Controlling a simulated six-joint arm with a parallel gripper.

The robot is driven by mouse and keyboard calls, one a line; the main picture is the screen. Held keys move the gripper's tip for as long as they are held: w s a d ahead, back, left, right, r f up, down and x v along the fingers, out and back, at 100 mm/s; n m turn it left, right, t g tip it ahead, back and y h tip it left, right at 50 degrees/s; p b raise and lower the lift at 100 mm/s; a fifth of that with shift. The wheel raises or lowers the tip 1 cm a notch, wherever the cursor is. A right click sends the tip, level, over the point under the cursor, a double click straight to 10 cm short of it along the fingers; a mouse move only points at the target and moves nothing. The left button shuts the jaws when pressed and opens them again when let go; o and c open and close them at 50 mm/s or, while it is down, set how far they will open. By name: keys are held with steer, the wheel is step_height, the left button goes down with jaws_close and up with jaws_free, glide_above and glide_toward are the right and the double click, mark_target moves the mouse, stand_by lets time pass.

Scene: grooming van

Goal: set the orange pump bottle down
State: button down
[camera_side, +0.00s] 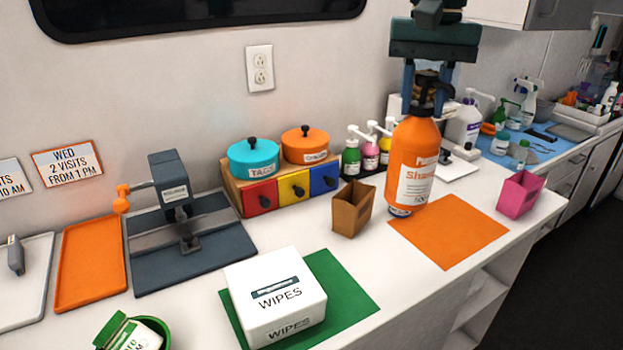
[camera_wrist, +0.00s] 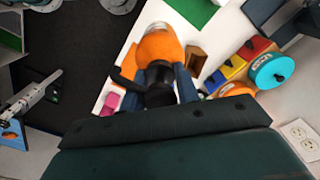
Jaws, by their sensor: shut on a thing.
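The orange pump bottle (camera_side: 413,160) has a black pump top and a white label, and hangs upright over the orange mat (camera_side: 455,232). Its base appears near the mat's back left corner; I cannot tell whether it touches. My gripper (camera_side: 427,92) comes from above and is shut on the bottle's neck and pump. In the wrist view the orange bottle (camera_wrist: 161,43) shows beyond the dark jaws of my gripper (camera_wrist: 172,85). Part of the pump is hidden by the jaws.
A brown open box (camera_side: 352,212) stands close left of the bottle. A pink box (camera_side: 519,192) stands at the mat's right. A white wipes box (camera_side: 275,300) sits on a green mat (camera_side: 350,285). Coloured drawers (camera_side: 292,189) and small pump bottles (camera_side: 369,155) stand behind. The mat's front is clear.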

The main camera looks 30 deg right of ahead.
mark_target(406, 189)
steer(key=shift+s+a+r+m, duration=0.3)
steer(key=shift+a+r, duration=0.05)
steer(key=shift+a, duration=0.1)
step_height(406, 189, down, 16)
steer(key=shift+r, duration=0.1)
stand_by(0.5)
steer(key=shift+f, duration=2.3)
steer(key=c, duration=1)
jaws_free()
steer(key=shift+c, duration=0.2)
steer(key=shift+r, duration=0.1)
